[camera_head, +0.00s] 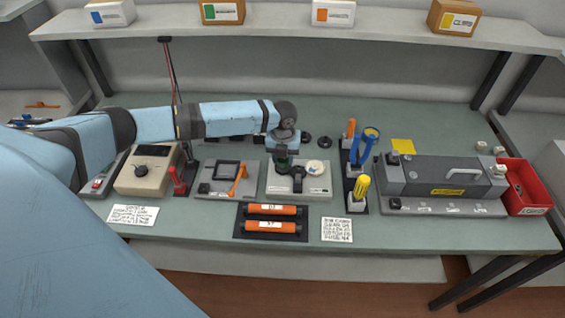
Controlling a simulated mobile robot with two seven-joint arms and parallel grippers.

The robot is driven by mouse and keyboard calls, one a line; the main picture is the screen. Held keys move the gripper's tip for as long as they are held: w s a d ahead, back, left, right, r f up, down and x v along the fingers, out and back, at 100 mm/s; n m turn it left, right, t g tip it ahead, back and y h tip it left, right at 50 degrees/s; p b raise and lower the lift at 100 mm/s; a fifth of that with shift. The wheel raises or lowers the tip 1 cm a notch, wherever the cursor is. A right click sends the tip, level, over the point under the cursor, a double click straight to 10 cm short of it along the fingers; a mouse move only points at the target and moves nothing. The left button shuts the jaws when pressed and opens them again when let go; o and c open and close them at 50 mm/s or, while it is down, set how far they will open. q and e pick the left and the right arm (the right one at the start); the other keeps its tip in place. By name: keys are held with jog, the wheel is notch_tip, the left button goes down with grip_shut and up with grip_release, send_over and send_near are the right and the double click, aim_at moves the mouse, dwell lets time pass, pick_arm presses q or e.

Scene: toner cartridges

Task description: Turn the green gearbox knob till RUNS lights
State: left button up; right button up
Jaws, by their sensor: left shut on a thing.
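My left arm reaches in from the left, and its gripper (283,150) points down over the left part of a pale grey box (312,190). The gripper is shut on a dark green knob (282,165), which stands upright on that box and is partly hidden by the fingers. A black part (298,178) and a round cream dial (318,167) sit to the right of the knob on the same box. Small labels on the box are too small to read, and I cannot make out a lit RUNS lamp. My right gripper is not in view.
Left of the box are a panel with an orange lever (238,179) and a beige meter box (148,170). Two orange cartridges (271,227) lie in front. Upright tools (358,188), a grey machine (440,178) and a red bin (525,187) stand right. The back right is mostly clear.

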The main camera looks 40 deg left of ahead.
pick_arm(q)
jog(key=m, duration=0.7)
jog(key=o, duration=0.8)
jog(key=shift+c, duration=0.2)
